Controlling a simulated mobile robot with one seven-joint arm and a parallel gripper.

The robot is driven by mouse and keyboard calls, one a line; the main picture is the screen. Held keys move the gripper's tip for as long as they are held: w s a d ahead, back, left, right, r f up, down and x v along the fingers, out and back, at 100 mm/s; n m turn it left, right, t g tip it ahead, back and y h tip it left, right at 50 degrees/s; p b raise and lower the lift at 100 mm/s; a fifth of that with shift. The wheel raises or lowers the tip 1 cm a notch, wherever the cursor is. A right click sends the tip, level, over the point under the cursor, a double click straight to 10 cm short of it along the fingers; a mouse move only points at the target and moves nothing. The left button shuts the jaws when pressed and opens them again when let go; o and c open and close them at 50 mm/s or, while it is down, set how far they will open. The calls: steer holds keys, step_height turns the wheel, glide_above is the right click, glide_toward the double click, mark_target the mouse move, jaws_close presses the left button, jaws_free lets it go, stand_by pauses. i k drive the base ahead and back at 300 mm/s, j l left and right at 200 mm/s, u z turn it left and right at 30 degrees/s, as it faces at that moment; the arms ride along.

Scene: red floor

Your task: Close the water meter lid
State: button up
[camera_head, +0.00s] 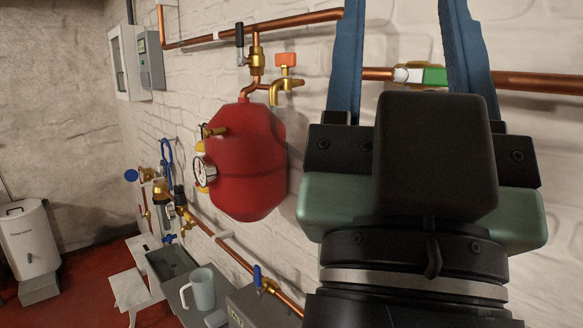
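My gripper (405,25) fills the right of the head view and points up the picture. Its two blue fingers stand wide apart, with only wall and pipe showing behind the gap; their tips are cut off at the top edge. A small blue disc (131,175) beside a brass fitting (146,175) shows low on the wall at the far left. It may be the water meter's lid, but it is too small to tell, or to say how far open it is. My gripper is far to the right of it.
A red tank (245,160) with a gauge hangs on the white brick wall. Copper pipes (270,30) run along the wall, one with a green-and-white part (420,76). A grey mug (202,289) stands at the bottom. A white container (28,240) stands left; red floor (75,287) lies between.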

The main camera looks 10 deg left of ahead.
mark_target(131, 175)
steer(key=i+j+u, duration=0.2)
steer(key=j, duration=0.2)
steer(key=j+u, duration=0.15)
steer(key=j, duration=0.2)
steer(key=i+j+u, duration=0.2)
steer(key=j, duration=0.2)
steer(key=i+j+u, duration=1.2)
steer(key=i, duration=0.15)
steer(key=i+j, duration=0.1)
steer(key=i, duration=1.45)
steer(key=i+j, duration=0.1)
steer(key=i, duration=1.45)
steer(key=i+z, duration=0.6)
steer(key=z, duration=0.25)
steer(key=i+j+z, duration=0.25)
steer(key=z, duration=0.15)
steer(key=i+j+z, duration=0.25)
steer(key=z, duration=0.15)
steer(key=i+j+z, duration=0.15)
steer(key=z, duration=0.3)
steer(key=i+j+z, duration=0.2)
steer(key=z, duration=0.2)
steer(key=i+j+z, duration=0.15)
steer(key=z, duration=0.3)
steer(key=j+z, duration=0.4)
steer(key=i+j+z, duration=0.15)
steer(key=j+z, duration=0.45)
steer(key=j, duration=0.15)
steer(key=i, duration=0.05)
